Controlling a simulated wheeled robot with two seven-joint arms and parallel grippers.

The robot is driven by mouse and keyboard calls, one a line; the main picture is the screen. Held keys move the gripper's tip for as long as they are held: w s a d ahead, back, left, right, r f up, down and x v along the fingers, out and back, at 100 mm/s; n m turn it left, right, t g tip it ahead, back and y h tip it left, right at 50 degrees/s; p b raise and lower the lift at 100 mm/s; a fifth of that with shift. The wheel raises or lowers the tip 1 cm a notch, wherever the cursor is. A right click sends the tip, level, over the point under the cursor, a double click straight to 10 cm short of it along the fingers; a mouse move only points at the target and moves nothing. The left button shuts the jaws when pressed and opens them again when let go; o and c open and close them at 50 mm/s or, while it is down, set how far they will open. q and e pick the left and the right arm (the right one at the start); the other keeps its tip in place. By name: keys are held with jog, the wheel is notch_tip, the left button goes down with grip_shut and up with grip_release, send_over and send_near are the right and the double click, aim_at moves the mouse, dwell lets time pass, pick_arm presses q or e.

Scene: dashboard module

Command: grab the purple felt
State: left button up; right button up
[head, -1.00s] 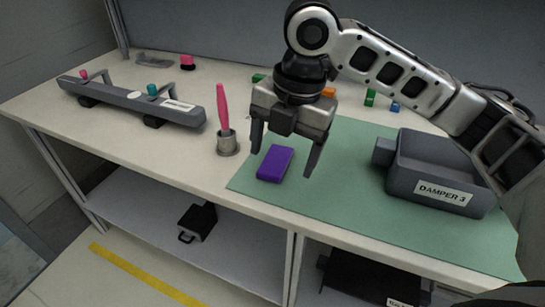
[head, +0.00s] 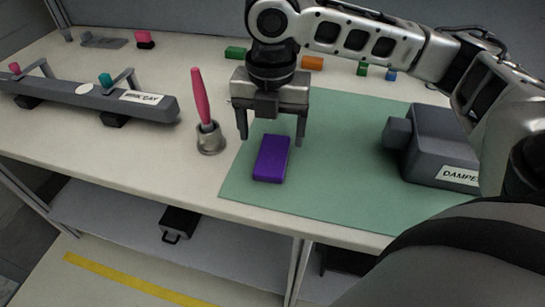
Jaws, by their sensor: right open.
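The purple felt (head: 271,158) is a small block lying flat on the green mat (head: 330,190), near the mat's left edge. My right gripper (head: 271,140) points downward over the far end of the purple felt. Its two fingers are spread wide, one to each side of the block, and nothing is between them. I cannot tell how high the fingertips are above the mat. My left gripper is not in view.
A metal cup (head: 210,140) holding a pink-handled tool (head: 201,95) stands left of the mat. A grey box labelled DAMPER (head: 440,145) sits on the mat's right. A long grey bar (head: 85,97) lies at left. Small coloured blocks, including an orange one (head: 312,63), lie at the back.

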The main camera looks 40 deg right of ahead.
aim_at(272, 156)
jog(key=shift+f+b, duration=0.5)
jog(key=shift+f, duration=2.25)
jog(key=c, duration=1.1)
